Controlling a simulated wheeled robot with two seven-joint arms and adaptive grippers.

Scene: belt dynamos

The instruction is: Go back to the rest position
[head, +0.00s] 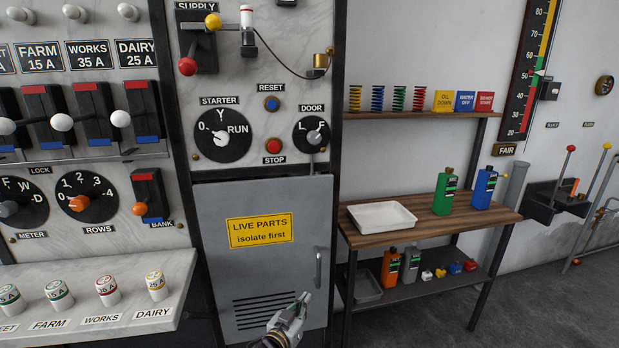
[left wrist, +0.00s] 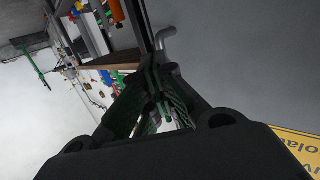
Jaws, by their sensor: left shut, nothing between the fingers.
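My left gripper (head: 303,299) is in front of the lower right part of the grey cabinet door (head: 208,275). Its fingers are shut and empty, below the door's vertical handle (head: 319,267). In the left wrist view the closed fingers (left wrist: 165,115) point toward the edge of the door, with the handle (left wrist: 168,45) just beyond them. I cannot tell whether they touch the door. The door looks closed and bears a yellow "LIVE PARTS isolate first" sign (head: 260,231). My right gripper is not in view.
A marble shelf (head: 180,268) with several labelled fuses juts out at the left. A wooden bench (head: 428,229) with a white tray (head: 381,217) and green and blue bottles stands right of the cabinet. Levers (head: 571,148) are at the far right. Grey floor (head: 560,310) is clear at the lower right.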

